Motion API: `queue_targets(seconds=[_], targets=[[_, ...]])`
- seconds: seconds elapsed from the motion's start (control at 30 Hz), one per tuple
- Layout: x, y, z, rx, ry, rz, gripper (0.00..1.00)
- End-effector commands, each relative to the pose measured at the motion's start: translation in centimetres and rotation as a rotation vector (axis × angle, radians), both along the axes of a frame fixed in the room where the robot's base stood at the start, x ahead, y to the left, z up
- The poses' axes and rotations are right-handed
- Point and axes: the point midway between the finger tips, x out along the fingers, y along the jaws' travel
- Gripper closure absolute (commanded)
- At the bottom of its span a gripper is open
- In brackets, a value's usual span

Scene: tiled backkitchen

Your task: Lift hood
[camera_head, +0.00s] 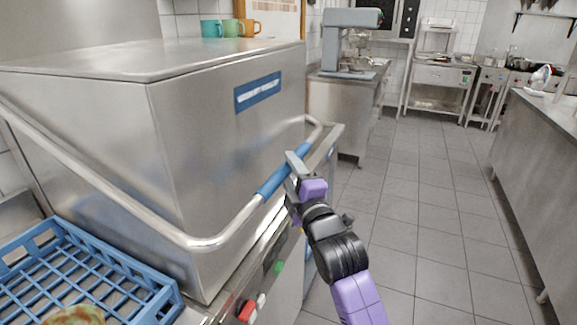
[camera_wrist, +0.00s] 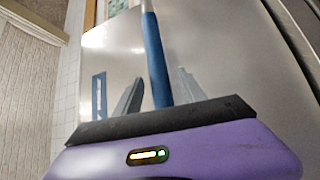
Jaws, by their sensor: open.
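The hood (camera_head: 205,125) is a large steel box on the dishwasher at the left in the head view, with a blue label on its front; it looks down. A bent steel bar handle (camera_head: 110,190) runs round it, with a blue grip (camera_head: 285,172) on its front stretch. My gripper (camera_head: 294,165) is at the right part of the blue grip. In the wrist view the blue grip (camera_wrist: 155,55) runs between the two open fingers of my gripper (camera_wrist: 158,92). The fingers stand apart on either side of it; whether either touches it, I cannot tell.
A blue dish rack (camera_head: 150,290) lies at the lower left with a dish in it. A stand mixer (camera_head: 348,40) is farther back. A steel counter (camera_head: 540,135) is at the right. The tiled floor between is clear.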

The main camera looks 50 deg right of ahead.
Motion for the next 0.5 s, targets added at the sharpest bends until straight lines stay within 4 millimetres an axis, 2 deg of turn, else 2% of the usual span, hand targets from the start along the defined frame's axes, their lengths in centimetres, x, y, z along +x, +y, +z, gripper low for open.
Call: queue_targets(seconds=[0.13,0.4,0.43,0.5], targets=[[0.91,-0.42,0.18,0.000,0.000,0.000,0.52],[1.06,-0.47,0.15,0.000,0.000,0.001,0.52],[1.06,-0.47,0.15,0.000,0.000,0.001,0.54],[1.05,-0.47,0.14,0.000,0.000,0.000,0.68]])
